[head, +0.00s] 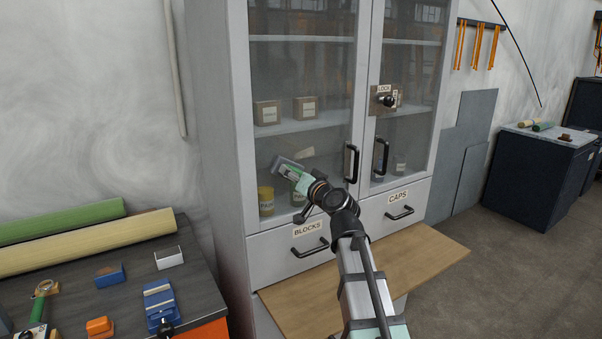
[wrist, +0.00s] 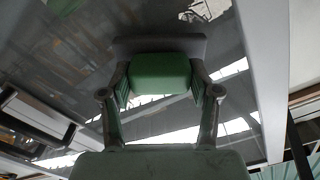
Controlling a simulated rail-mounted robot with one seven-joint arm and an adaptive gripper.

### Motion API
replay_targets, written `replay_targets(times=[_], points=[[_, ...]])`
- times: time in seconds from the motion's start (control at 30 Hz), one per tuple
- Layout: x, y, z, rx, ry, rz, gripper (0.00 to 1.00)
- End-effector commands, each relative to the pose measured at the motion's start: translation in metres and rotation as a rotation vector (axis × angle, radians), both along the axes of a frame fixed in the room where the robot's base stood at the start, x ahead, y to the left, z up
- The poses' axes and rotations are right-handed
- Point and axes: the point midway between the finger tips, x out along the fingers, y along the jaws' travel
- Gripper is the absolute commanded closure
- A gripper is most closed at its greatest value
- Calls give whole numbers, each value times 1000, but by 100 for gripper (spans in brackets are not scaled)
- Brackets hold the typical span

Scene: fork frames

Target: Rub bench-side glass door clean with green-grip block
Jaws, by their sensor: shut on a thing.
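The bench-side glass door (head: 325,75) is the left door of the grey cabinet, nearest the workbench. Its glass looks hazy, and I cannot tell dirt from reflections. My gripper (head: 298,178) is in front of this door's lower part. It is shut on the green-grip block (head: 285,166). In the wrist view, the block's green grip (wrist: 160,74) sits between both fingers, with its grey pad (wrist: 160,46) beyond, towards the glass (wrist: 75,50). The pad is at or very near the glass; I cannot tell if it touches.
A black handle (head: 351,162) sticks out right of my gripper. A lock (head: 383,98) is on the right door. Drawers labelled BLOCKS (head: 290,254) and CAPS (head: 400,208) lie below, above a wooden board (head: 400,262). The workbench (head: 205,275) at left holds tools and rolls.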

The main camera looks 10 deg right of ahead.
Motion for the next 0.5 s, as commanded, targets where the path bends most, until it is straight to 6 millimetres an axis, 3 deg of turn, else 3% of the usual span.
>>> replay_targets(times=[0.23, 0.5], points=[[-1, 4, 5, 1, 0, -1, 83], [1, 5, 25, 0, -2, -1, 83]])
